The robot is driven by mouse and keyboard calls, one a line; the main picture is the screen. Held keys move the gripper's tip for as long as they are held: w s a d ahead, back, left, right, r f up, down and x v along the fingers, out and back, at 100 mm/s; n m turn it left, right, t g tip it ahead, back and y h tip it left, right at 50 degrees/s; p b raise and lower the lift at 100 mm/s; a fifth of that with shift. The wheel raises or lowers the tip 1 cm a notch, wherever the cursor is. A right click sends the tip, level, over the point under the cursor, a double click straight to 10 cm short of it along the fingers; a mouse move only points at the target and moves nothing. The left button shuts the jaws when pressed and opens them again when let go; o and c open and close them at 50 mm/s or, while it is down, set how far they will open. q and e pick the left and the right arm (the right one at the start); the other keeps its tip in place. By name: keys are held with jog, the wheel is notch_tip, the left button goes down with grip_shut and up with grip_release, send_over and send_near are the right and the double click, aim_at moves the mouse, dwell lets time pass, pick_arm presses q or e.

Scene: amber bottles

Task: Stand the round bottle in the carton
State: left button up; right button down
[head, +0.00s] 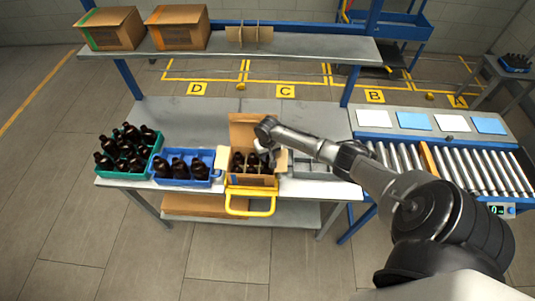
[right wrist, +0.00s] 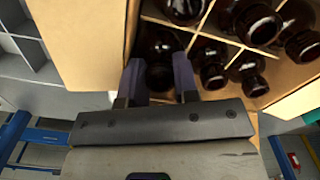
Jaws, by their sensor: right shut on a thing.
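The open carton (head: 242,180) stands on the bench with its flaps up and dark amber bottles inside. In the right wrist view, cardboard dividers split the carton (right wrist: 75,40) into cells, and several bottles stand in them. My right gripper (right wrist: 157,78) is shut on a dark round bottle (right wrist: 160,45), which is at a cell along the carton wall. Its lower part is hidden, so I cannot tell whether it touches the carton floor. In the head view my right gripper (head: 268,158) points down into the carton, partly hidden by the arm. My left gripper is not in view.
A green crate (head: 133,174) and a blue crate (head: 185,183) of dark bottles stand left of the carton. A grey divided tray (head: 312,168) is to its right. A yellow handled frame (head: 250,212) is at its front. A shelf (head: 230,50) with boxes hangs behind.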

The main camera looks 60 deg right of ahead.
jog(key=shift+f, duration=0.25)
jog(key=c, duration=1.1)
grip_release()
jog(key=o, duration=0.3)
jog(key=shift+r, duration=0.1)
notch_tip(320, 180, up, 14)
jog(key=shift+f, duration=0.15)
